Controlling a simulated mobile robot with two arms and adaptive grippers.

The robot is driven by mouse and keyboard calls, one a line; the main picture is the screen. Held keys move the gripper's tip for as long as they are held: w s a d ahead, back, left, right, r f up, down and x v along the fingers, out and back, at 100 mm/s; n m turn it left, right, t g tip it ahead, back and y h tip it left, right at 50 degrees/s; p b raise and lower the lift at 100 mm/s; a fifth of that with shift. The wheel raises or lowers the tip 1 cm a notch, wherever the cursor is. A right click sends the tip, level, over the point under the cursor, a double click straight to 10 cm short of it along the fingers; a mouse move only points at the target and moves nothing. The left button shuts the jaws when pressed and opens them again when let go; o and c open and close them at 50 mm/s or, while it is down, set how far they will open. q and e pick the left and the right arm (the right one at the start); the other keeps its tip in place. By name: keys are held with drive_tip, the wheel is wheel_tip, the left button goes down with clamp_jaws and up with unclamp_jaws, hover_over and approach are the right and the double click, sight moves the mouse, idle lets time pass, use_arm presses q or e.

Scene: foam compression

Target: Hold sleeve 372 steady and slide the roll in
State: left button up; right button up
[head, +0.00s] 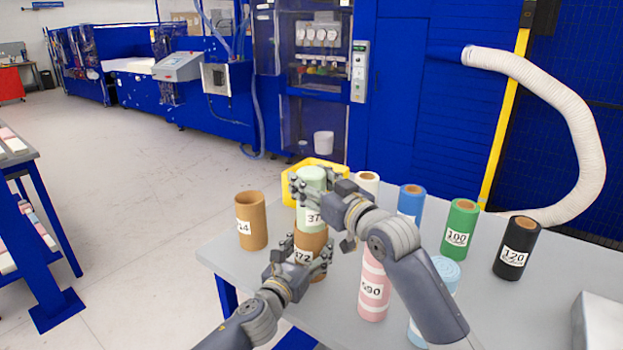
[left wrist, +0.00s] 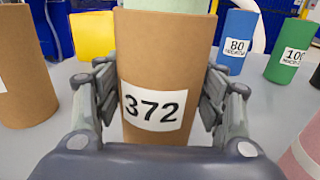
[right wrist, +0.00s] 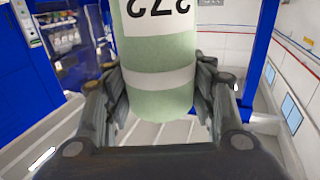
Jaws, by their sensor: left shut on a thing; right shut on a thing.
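Sleeve 372 (head: 313,241) is an upright brown cardboard tube on the table. My left gripper (head: 306,262) is shut around it; the left wrist view shows a finger on each side of its 372 label (left wrist: 153,108). The pale green roll (head: 312,176), also labelled 372, stands upright directly above the sleeve. My right gripper (head: 322,198) is shut on the roll near its top end, as the right wrist view also shows (right wrist: 160,90). The roll's lower end meets the sleeve's mouth and looks roughly in line; how far it is inside is hidden.
Another brown sleeve (head: 257,228) stands close on the left. A yellow bin (head: 322,166) is behind. White (head: 367,182), blue (head: 411,195), green (head: 460,222), black (head: 518,238), pink (head: 372,277) and light blue (head: 446,268) rolls stand to the right.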

use_arm(q)
drive_tip(key=shift+f, duration=0.1)
use_arm(e)
drive_tip(key=shift+f, duration=0.45)
drive_tip(key=shift+f, duration=1.8)
use_arm(q)
drive_tip(key=shift+s, duration=0.1)
use_arm(e)
drive_tip(key=o, duration=1.3)
drive_tip(key=shift+f, duration=0.15)
drive_tip(key=shift+f, duration=0.15)
drive_tip(key=shift+s, duration=0.1)
drive_tip(key=s+d+r, duration=0.3)
drive_tip(key=s+d, duration=0.1)
drive_tip(key=s, duration=0.1)
drive_tip(key=shift+s+r, duration=0.3)
